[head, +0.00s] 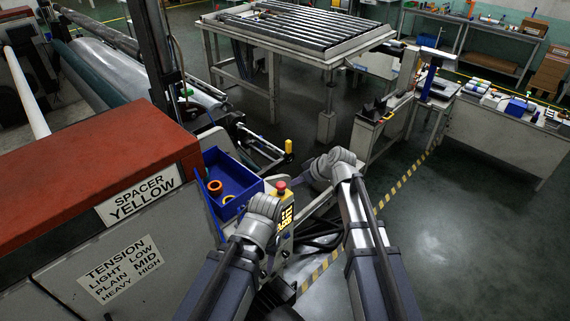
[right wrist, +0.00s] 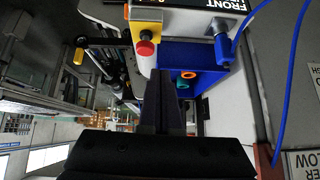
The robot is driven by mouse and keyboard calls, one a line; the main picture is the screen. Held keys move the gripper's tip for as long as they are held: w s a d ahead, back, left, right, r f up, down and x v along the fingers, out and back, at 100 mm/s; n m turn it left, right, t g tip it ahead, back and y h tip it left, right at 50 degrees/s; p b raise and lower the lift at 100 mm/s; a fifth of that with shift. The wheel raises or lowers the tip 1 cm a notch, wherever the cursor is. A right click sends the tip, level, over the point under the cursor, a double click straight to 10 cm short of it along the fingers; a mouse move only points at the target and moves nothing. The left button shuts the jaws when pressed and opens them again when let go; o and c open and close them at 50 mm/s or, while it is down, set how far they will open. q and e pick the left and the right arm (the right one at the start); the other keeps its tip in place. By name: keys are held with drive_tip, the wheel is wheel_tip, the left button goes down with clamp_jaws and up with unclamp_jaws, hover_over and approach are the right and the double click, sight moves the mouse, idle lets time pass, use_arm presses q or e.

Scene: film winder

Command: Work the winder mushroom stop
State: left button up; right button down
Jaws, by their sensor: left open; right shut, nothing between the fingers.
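The red mushroom stop (head: 281,186) sits on top of a yellow control box (head: 286,217). In the right wrist view the red stop (right wrist: 145,48) is on the yellow end of the box (right wrist: 147,22), a little up and left of my right fingertips. My right gripper (head: 301,183) is shut and empty, pointing left close to the stop. Its dark fingers (right wrist: 162,78) are together in the right wrist view, apparently clear of the stop. My left gripper (head: 279,290) is open and low, partly hidden behind its own arm.
A blue bin (head: 226,183) with orange rings stands left of the control box. The red-topped machine (head: 90,165) fills the left. A roller table (head: 295,45) and a bench (head: 500,125) stand farther back. Clear floor (head: 450,220) lies to the right.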

use_arm(q)
wheel_tip(320, 180, up, 2)
drive_tip(key=shift+r+p, duration=0.1)
drive_tip(key=shift+p, duration=0.4)
use_arm(e)
drive_tip(key=shift+t, duration=0.5)
drive_tip(key=w+r, duration=0.1)
drive_tip(key=w+d+r, duration=0.1)
drive_tip(key=r, duration=0.1)
drive_tip(key=shift+w+d+r, duration=0.15)
drive_tip(key=shift+w+r, duration=0.05)
drive_tip(key=shift+w, duration=0.15)
drive_tip(key=shift+f, duration=0.1)
drive_tip(key=b, duration=0.8)
hover_over(279, 182)
drive_tip(key=s+d, duration=0.2)
wheel_tip(279, 182, down, 7)
wheel_tip(279, 182, down, 3)
drive_tip(key=shift+s+d+r+b, duration=0.1)
drive_tip(key=shift+s+r+b, duration=0.05)
drive_tip(key=shift+b, duration=0.75)
use_arm(q)
wheel_tip(279, 182, down, 11)
drive_tip(key=b, duration=0.1)
use_arm(e)
drive_tip(key=shift+f, duration=0.65)
